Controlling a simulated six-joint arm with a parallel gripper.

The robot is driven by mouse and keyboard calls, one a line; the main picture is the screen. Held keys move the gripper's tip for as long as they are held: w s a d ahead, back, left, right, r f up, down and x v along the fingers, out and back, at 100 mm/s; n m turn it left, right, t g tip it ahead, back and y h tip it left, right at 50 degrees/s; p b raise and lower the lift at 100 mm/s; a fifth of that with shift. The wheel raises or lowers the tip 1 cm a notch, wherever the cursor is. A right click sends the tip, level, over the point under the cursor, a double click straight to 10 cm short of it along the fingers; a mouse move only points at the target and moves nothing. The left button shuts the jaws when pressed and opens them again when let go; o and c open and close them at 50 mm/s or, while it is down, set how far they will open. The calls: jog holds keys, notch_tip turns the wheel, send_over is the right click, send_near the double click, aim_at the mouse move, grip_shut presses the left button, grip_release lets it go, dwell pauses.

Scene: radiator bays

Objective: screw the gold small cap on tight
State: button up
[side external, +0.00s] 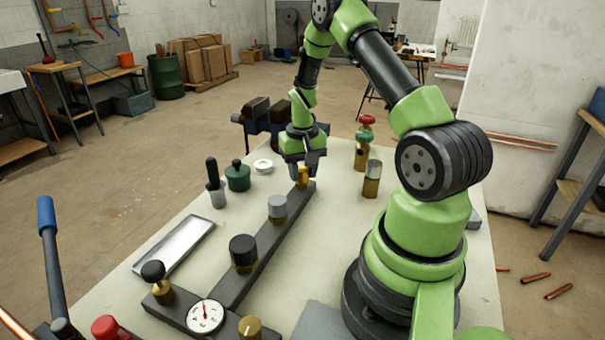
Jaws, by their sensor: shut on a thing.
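The gold small cap (302,174) is at the far end of the dark manifold bar (262,240) on the pale bench. My gripper (302,168) points straight down there, with its fingers closed around the cap. The cap is partly hidden by the fingers. Whatever lies beneath the cap is too small to make out, so I cannot tell how far it sits down on its seat.
Along the bar stand a grey cap (277,207) and a larger black cap (243,250). A gauge (205,316) sits near the front. A metal tray (174,245) lies left. A green pot (238,177) and brass valve (363,150) stand near my gripper.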

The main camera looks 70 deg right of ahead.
jog(key=m, duration=0.5)
jog(key=o, duration=0.8)
jog(key=shift+o, duration=0.2)
